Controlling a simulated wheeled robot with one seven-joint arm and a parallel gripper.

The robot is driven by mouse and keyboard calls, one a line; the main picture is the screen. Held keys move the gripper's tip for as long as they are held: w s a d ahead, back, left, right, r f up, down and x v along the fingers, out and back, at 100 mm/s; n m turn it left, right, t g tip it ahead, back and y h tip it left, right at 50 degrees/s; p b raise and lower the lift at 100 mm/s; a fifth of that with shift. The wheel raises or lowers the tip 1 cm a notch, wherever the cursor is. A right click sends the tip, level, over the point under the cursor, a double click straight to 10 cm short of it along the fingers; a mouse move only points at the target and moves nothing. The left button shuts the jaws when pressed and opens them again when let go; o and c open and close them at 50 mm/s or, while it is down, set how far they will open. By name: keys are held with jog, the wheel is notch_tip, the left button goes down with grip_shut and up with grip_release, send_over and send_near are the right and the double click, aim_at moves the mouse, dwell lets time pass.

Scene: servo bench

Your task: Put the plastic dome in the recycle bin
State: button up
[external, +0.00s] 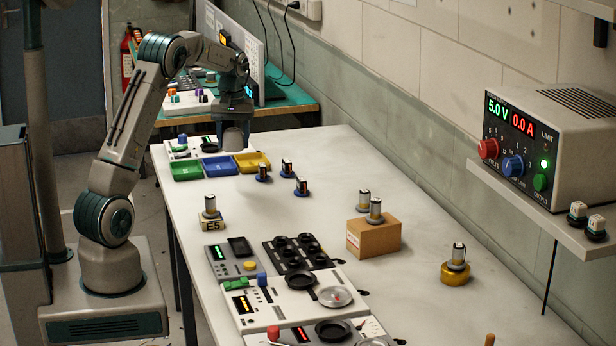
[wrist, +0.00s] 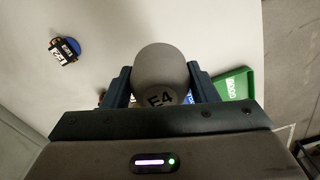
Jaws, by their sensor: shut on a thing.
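My gripper (external: 233,121) is shut on a grey rounded dome marked E4 (wrist: 166,72). In the wrist view the dome sits between the two dark fingers. In the external view the dome (external: 233,138) hangs below the gripper, over the far end of the bench near the bins. A green bin (external: 186,170), a blue bin (external: 220,166) and a yellow bin (external: 253,161) stand in a row there. The green bin (wrist: 236,84) also shows right of the dome in the wrist view. I cannot read which bin is for recycling.
Small motors on blue bases (external: 301,188) stand right of the bins. A motor on an E5 block (external: 211,215), a cardboard box (external: 373,237) bearing motors, and instrument panels (external: 290,297) are nearer. The middle of the white bench is clear.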

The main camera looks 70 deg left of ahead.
jog(key=a, duration=0.4)
jog(key=p, duration=0.4)
send_near(219, 167)
jog(key=shift+m, duration=0.4)
jog(key=s+d, duration=0.2)
jog(key=d, duration=0.1)
jog(key=s+d, duration=0.1)
jog(key=d, duration=0.1)
jog(key=shift+s+f, duration=0.15)
jog(key=shift+f, duration=0.1)
notch_tip(219, 167, down, 3)
jog(key=shift+f+p, duration=0.1)
jog(key=shift+p, duration=0.6)
jog(key=shift+f, duration=0.25)
jog(key=shift+f, duration=0.1)
jog(key=shift+f+b, duration=0.15)
jog(key=shift+b, duration=0.15)
jog(key=o, duration=1)
jog(key=shift+c, duration=0.2)
